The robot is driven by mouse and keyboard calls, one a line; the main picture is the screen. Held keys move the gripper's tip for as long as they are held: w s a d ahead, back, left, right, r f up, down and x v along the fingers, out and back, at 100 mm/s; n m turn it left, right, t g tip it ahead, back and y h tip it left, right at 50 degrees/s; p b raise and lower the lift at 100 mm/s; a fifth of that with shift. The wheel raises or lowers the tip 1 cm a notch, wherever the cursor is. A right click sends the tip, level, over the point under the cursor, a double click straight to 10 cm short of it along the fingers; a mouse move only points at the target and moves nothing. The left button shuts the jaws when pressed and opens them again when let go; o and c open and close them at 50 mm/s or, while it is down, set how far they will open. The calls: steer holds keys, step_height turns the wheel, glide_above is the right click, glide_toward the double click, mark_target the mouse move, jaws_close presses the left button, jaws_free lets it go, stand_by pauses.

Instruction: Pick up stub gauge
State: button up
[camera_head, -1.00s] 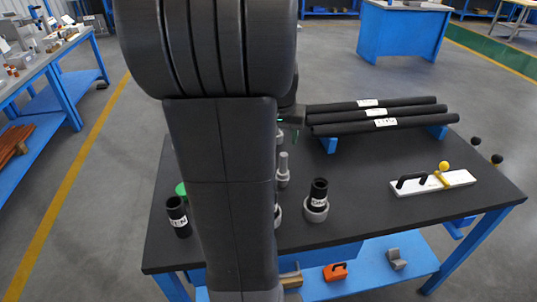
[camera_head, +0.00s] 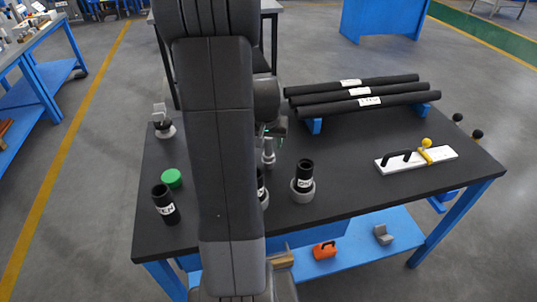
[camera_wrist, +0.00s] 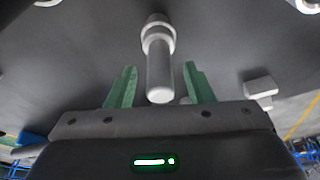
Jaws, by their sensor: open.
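The stub gauge, which I take to be the grey pin with a thicker collar (camera_head: 268,157), stands on the dark table just behind the black cylinders. In the wrist view the pin (camera_wrist: 159,70) points toward my gripper, its free end lying between the fingers. My gripper (camera_wrist: 160,87) is open, with one green finger on each side of the pin and visible gaps. In the head view my gripper (camera_head: 270,130) is close by the pin's top, partly hidden by my arm.
A black labelled cylinder (camera_head: 304,172) stands in a grey ring (camera_head: 303,194); another is mostly behind my arm. Black bars (camera_head: 355,103) lie behind right. A white plate (camera_head: 440,158) carries a yellow knob.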

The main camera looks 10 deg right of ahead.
steer(key=shift+x, duration=1)
jaws_close()
steer(key=shift+r, duration=0.1)
